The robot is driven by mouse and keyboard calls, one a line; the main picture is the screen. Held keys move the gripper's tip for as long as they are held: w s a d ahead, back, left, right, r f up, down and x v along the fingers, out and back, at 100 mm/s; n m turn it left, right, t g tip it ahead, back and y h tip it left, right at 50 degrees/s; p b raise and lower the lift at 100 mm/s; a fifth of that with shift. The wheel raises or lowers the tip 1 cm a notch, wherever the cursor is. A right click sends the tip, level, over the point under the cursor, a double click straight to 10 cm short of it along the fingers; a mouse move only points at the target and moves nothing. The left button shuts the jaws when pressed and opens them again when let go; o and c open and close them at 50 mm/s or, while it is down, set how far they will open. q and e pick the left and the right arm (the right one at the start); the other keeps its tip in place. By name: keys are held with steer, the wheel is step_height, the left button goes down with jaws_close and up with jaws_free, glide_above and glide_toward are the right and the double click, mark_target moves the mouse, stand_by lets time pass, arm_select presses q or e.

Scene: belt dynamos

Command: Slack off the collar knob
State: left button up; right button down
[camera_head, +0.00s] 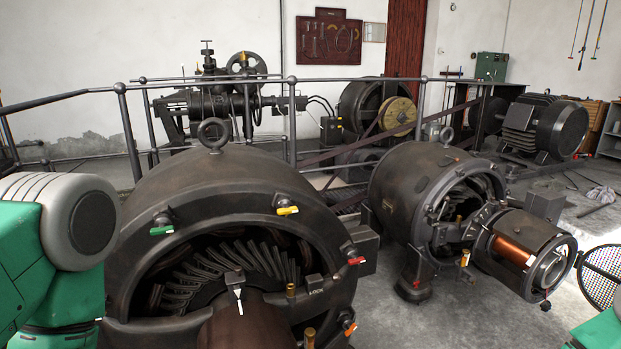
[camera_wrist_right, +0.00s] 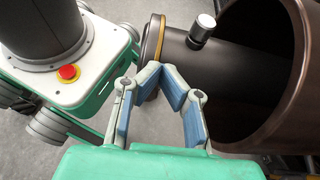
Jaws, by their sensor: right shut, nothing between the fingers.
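In the right wrist view, a short knob (camera_wrist_right: 203,28) with a pale round cap and a dark body stands up from a dark cylinder (camera_wrist_right: 235,70). A brass-coloured ring (camera_wrist_right: 153,38) circles the cylinder's left end. My right gripper (camera_wrist_right: 160,70) has its blue-padded fingers brought together at the tips, with nothing between them. It is below and left of the knob in the picture, apart from it. In the head view, I cannot tell which fitting is this knob. My left arm shows at the left edge there, but its gripper is out of view.
A large open-ended dynamo (camera_head: 220,185) with coloured levers fills the head view's front. A second dynamo (camera_head: 410,190) with a copper-wound end (camera_head: 513,250) stands right of it. A metal railing (camera_head: 345,80) runs behind. In the wrist view, a wide dark rim (camera_wrist_right: 298,85) borders the cylinder's right side.

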arm_select(q)
step_height(320, 180, up, 2)
steer(key=shift+r+p, duration=0.2)
steer(key=shift+p, duration=0.9)
arm_select(e)
steer(key=v, duration=0.5)
steer(key=shift+w+d+r, duration=0.1)
steer(key=shift+d+r, duration=0.15)
steer(key=shift+d, duration=0.05)
